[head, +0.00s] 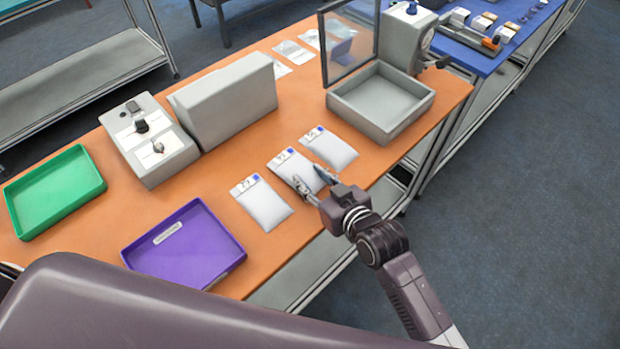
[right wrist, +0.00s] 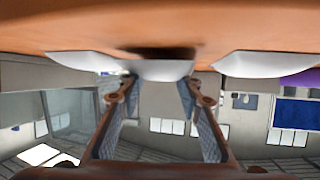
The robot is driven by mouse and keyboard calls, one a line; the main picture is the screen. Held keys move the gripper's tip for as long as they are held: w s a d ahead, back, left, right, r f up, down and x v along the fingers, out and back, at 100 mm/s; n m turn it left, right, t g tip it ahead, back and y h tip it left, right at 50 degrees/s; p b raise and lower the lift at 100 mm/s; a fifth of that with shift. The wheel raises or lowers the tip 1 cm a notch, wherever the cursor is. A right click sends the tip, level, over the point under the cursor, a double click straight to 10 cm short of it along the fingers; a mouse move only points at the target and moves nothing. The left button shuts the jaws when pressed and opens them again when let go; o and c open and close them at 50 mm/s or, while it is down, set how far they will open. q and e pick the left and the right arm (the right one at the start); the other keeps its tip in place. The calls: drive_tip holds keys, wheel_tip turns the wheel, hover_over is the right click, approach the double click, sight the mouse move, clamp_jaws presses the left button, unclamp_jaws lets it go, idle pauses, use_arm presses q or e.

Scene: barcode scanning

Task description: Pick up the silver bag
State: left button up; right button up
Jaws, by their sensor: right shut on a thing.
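Three silver bags with white labels lie in a row on the orange table: a left one (head: 262,205), a middle one (head: 290,163) and a right one (head: 330,150). My right gripper (head: 315,187) is at the near end of the middle bag, its fingers shut on that bag. In the right wrist view the middle bag (right wrist: 162,70) sits between the two fingertips, close to the table surface. The other two bags show at the sides, apart from the fingers. My left gripper is not in view.
A purple tray (head: 150,267) and a green tray (head: 12,212) stand at the left. A grey open box (head: 397,137) stands at the right, with a framed panel behind it. A grey block (head: 225,104) and a device with two knobs (head: 172,171) stand behind the bags.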

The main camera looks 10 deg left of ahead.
wheel_tip(320, 180, up, 19)
drive_tip(key=b, duration=0.1)
drive_tip(key=s+d+f+b, duration=0.1)
drive_tip(key=d+f, duration=0.3)
drive_tip(key=d, duration=0.4)
drive_tip(key=s+d+f, duration=0.1)
drive_tip(key=d+f, duration=0.4)
drive_tip(key=d, duration=0.2)
use_arm(q)
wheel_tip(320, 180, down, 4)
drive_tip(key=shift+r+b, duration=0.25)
drive_tip(key=shift+b, duration=0.5)
use_arm(e)
drive_tip(key=s+d+r+n+g+y, duration=0.1)
drive_tip(key=s+d+r, duration=0.1)
drive_tip(key=d, duration=0.5)
drive_tip(key=s+d+r+n+g, duration=0.1)
drive_tip(key=s+d+r, duration=0.1)
drive_tip(key=s+d, duration=0.3)
drive_tip(key=shift+s+d+y, duration=0.25)
drive_tip(key=shift+d+y, duration=0.15)
drive_tip(key=shift+d, duration=0.65)
